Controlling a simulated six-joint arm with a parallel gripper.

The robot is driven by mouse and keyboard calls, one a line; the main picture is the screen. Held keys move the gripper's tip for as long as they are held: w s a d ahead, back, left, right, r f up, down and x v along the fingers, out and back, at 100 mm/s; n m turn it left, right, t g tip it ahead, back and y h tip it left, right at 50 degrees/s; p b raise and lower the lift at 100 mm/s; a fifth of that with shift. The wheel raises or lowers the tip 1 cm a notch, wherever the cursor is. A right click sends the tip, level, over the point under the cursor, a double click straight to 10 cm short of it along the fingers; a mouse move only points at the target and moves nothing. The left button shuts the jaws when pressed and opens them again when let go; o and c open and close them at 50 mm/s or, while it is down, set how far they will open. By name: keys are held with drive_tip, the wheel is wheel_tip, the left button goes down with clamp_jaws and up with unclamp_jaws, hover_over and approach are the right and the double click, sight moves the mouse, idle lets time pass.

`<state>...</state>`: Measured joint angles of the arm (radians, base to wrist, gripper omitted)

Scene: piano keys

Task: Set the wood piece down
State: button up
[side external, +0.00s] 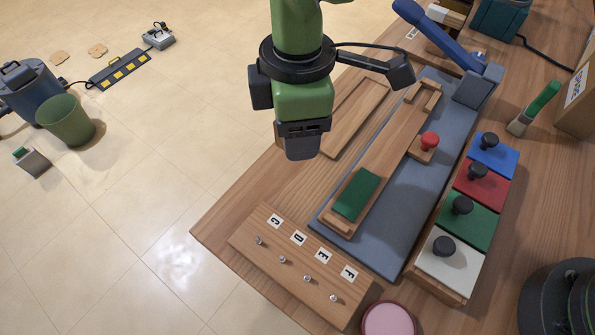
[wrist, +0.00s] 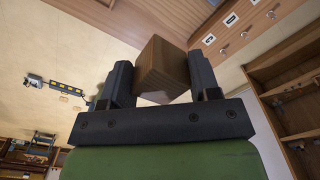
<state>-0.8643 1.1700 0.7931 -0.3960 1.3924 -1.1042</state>
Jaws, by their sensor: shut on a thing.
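My gripper (wrist: 163,85) is shut on a brown wood piece (wrist: 160,66), a squared block that shows between the two dark fingers in the wrist view. In the side external view my gripper (side external: 302,150) hangs above the left part of the wooden table, and its fingers are largely hidden behind its housing.
A wooden strip (side external: 300,262) with pegs lettered C, D, E and F stands at the front edge. Blue, red, green and white blocks with black knobs (side external: 463,205) line the right. A red knob (side external: 429,141) and a blue lever arm (side external: 440,36) stand near the tray.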

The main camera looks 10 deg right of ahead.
sight(298, 179)
wheel_tip(298, 179, down, 10)
drive_tip(key=shift+r, duration=0.25)
drive_tip(key=shift+f, duration=0.1)
drive_tip(key=o, duration=0.9)
